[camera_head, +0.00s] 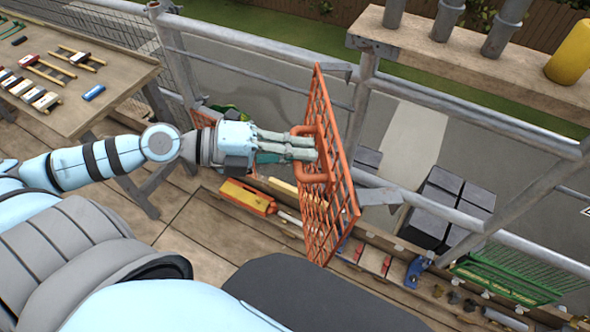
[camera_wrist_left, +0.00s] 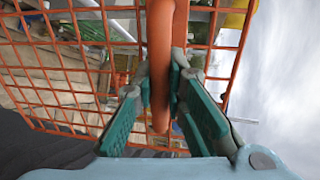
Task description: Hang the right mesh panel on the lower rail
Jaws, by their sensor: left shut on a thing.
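An orange mesh panel (camera_head: 345,200) with a thick tubular handle stands tilted in front of the guardrail. My left gripper (camera_head: 308,148) is shut on the panel's handle; in the left wrist view the teal fingers (camera_wrist_left: 160,95) close around the orange bar (camera_wrist_left: 160,60), with the mesh behind. The lower rail (camera_head: 480,235) is a grey tube running right from behind the panel, with a flat metal bracket (camera_head: 380,196) beside the panel's right edge. I cannot tell whether the panel touches the rail or bracket. My right gripper is out of view.
The upper rail (camera_head: 450,105) and a post (camera_head: 360,90) stand behind the panel. A wooden bench (camera_head: 110,95) with tools is at upper left. An orange-yellow tool (camera_head: 248,197) lies on the deck. A green mesh piece (camera_head: 515,275) and dark blocks (camera_head: 450,205) are at right.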

